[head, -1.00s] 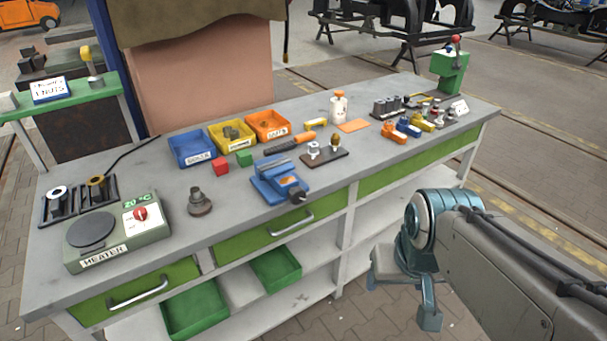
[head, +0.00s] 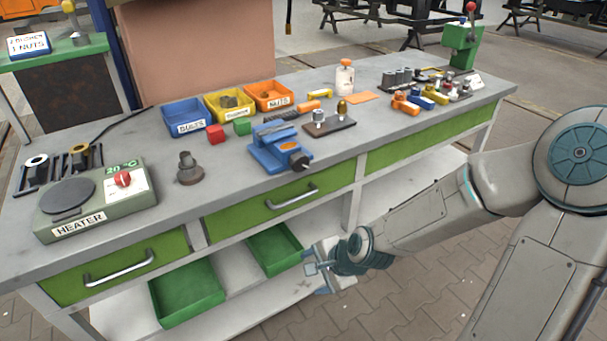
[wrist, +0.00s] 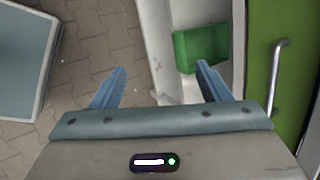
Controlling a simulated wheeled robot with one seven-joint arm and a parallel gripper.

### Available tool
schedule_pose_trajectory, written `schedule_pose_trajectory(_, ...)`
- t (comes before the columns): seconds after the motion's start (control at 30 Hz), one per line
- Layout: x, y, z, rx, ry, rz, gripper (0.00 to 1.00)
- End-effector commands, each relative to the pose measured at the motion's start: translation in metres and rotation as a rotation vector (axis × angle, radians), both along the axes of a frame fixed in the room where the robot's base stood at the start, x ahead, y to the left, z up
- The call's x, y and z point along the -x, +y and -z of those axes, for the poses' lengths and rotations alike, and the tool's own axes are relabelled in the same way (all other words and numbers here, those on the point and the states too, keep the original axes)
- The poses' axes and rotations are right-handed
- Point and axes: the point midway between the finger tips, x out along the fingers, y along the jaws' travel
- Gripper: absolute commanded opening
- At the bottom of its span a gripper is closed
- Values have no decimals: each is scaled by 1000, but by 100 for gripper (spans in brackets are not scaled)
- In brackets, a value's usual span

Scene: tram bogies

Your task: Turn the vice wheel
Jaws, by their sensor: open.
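The blue vice (head: 270,150) stands on the grey workbench near its front edge. Its dark wheel (head: 301,162) faces the front right, just above the green drawer. In the head view my gripper (head: 314,268) is low in front of the bench, below and slightly right of the vice, near the lower shelf. In the wrist view my gripper (wrist: 160,86) has two blue fingers spread wide with nothing between them. The vice does not show in the wrist view.
The workbench (head: 110,150) holds a heater (head: 95,200), a dark fitting (head: 188,170), blue (head: 184,118), yellow and orange bins, and a brown board (head: 330,128). Drawer handles (head: 292,197) stick out in front. Green trays (head: 187,292) lie on the shelf. Floor before the bench is clear.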

Motion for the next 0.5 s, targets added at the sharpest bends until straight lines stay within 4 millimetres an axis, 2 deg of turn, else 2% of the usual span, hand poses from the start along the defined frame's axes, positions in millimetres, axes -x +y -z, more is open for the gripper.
schedule_pose_trajectory(0.03,-7,9,8,-96,4,68,70)
schedule_pose_trajectory(0.07,-11,14,6,-152,6,111,70)
schedule_pose_trajectory(0.17,-28,26,-8,-353,4,257,70)
schedule_pose_trajectory(0.23,-42,29,-24,-503,2,361,70)
schedule_pose_trajectory(0.37,-66,18,-64,-786,-6,543,70)
schedule_pose_trajectory(0.5,-83,-8,-108,-1046,-17,688,70)
